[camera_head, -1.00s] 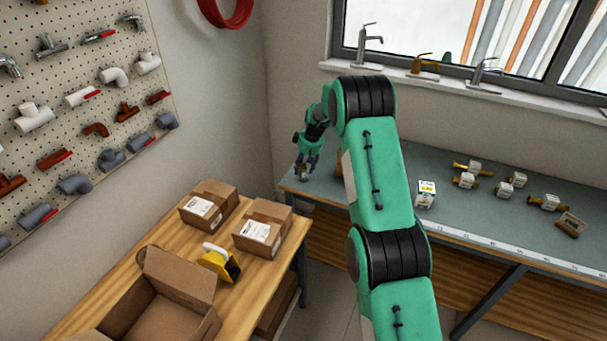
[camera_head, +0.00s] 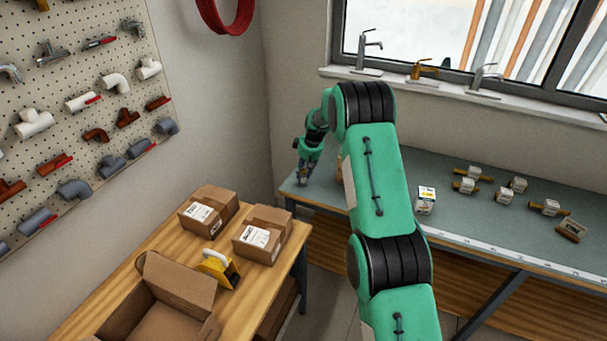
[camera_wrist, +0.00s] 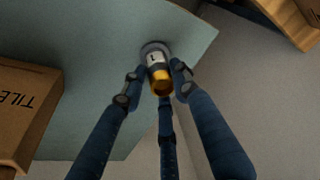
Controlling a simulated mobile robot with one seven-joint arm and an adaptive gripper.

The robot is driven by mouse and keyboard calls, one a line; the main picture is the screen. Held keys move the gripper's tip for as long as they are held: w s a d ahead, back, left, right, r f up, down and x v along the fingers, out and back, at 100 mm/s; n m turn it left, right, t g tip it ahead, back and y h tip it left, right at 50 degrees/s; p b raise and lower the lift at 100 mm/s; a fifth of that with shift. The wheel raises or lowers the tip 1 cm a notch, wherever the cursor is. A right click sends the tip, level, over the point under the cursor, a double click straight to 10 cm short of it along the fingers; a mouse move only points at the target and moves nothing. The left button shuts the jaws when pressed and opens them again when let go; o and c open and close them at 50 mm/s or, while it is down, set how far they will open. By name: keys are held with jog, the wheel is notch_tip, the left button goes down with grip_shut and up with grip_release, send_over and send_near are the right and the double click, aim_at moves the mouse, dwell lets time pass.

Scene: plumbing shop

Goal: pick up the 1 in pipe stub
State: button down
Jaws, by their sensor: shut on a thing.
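The pipe stub (camera_wrist: 156,62) shows in the wrist view as a short cylinder with a brass-coloured end and a white label bearing a dark mark. My gripper (camera_wrist: 158,82) has its blue fingers closed around it, and fingertips touch its sides. In the head view my gripper (camera_head: 304,178) is at the far left end of the grey-green bench (camera_head: 420,171). The stub is too small and covered to make out there. I cannot tell whether it still touches the bench top.
A brown box marked TILE (camera_wrist: 25,115) stands on the bench near my gripper. A small white-labelled box (camera_head: 426,200) and several labelled brass fittings (camera_head: 466,185) lie further right. A wooden table (camera_head: 105,290) holds cartons (camera_head: 263,234) and a yellow tape dispenser (camera_head: 218,268).

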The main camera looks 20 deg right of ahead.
jog(key=shift+r, duration=1.55)
jog(key=shift+r+p, duration=0.3)
jog(key=shift+r, duration=0.05)
jog(key=s+a+r, duration=0.1)
jog(key=s+a, duration=0.2)
jog(key=s, duration=1.2)
jog(key=shift+s, duration=0.35)
jog(key=shift+r, duration=0.1)
